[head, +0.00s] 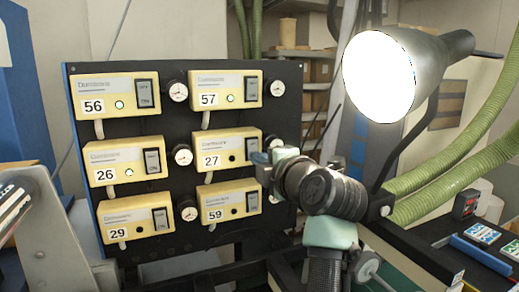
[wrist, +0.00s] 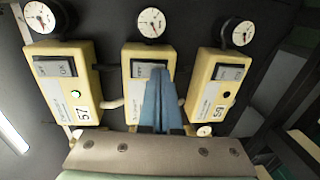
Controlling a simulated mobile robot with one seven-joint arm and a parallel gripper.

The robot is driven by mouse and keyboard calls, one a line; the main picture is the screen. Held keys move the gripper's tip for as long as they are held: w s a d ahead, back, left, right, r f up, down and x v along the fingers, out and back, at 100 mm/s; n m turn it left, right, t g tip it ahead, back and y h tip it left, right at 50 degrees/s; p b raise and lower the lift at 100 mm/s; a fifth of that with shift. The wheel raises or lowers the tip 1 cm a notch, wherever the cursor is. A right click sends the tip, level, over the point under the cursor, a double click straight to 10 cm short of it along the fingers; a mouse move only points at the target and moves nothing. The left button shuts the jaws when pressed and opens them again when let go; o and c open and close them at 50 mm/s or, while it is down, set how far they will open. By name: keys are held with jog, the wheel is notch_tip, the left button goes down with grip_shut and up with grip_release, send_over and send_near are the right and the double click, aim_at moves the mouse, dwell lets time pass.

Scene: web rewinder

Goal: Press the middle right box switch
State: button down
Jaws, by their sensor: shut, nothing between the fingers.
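The middle right box (head: 220,143), cream-coloured and labelled 27, is on a black panel; its small round lamp is dark. Its dark rocker switch (head: 251,147) is at the box's right end. My gripper (head: 262,158) is shut and empty, its fingers at the lower right of that switch. In the wrist view the same box (wrist: 133,115) is in the centre. The blue fingers (wrist: 159,72) overlap part of its switch (wrist: 145,68) there and hide the box's number. I cannot tell whether the tips touch the switch.
Box 57 (head: 214,84) above has a lit green lamp; box 59 (head: 220,200) below is dark. Boxes 56 (head: 105,86), 26 (head: 115,173) and 29 (head: 123,226) form the left column. Small gauges sit beside boxes. A bright lamp (head: 385,78) hangs at right.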

jog(key=shift+w+f, duration=0.1)
dwell(0.3)
jog(key=t+b, duration=0.1)
jog(key=b, duration=0.3)
jog(key=shift+w+a+y+b, duration=0.15)
jog(key=shift+y+b, duration=0.15)
jog(key=shift+b, duration=0.05)
